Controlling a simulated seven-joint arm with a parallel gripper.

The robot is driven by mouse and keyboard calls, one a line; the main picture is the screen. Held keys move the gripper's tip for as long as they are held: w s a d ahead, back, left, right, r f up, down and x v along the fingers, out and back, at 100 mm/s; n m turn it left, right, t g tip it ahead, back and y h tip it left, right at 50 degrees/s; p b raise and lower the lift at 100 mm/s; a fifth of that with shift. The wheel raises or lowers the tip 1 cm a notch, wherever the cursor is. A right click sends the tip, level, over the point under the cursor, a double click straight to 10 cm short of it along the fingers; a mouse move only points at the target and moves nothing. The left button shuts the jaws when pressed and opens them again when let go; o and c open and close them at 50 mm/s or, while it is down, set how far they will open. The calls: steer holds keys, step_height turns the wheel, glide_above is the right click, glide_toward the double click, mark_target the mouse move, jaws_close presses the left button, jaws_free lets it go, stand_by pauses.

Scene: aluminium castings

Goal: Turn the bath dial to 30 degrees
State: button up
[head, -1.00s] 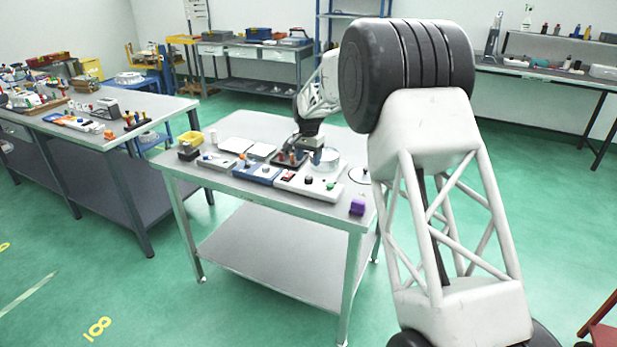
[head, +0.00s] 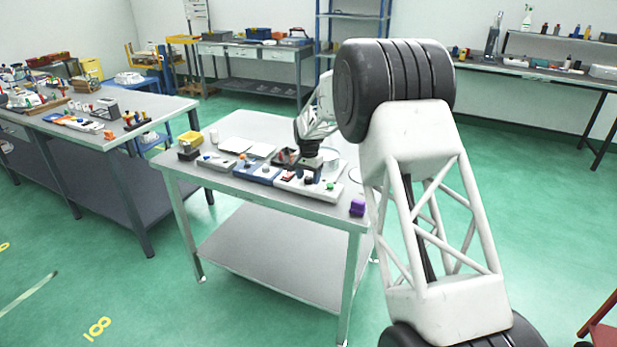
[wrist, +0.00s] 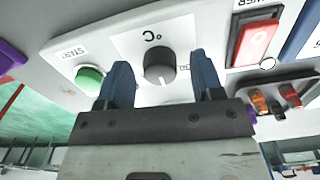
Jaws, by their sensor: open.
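The bath dial (wrist: 159,64) is a dark grey round knob with a light pointer mark, on a white panel marked °C, in the wrist view. The pointer lies on the side of the dial nearest my gripper. My gripper (wrist: 162,80) is open, with one blue finger on each side of the dial and clear gaps to it. I cannot tell how deep the fingertips reach. In the head view my gripper (head: 306,176) is over the white panel (head: 325,194) on the near table; the dial is hard to make out there.
A green START button (wrist: 89,78) is left of the dial, and a red rocker switch (wrist: 257,42) is to its right. A purple block (head: 357,207) stands at the table's front right corner.

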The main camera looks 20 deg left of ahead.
steer(key=c, duration=0.9)
steer(key=shift+n, duration=0.3)
steer(key=n, duration=0.9)
steer(key=shift+n, duration=0.3)
steer(key=o, duration=0.9)
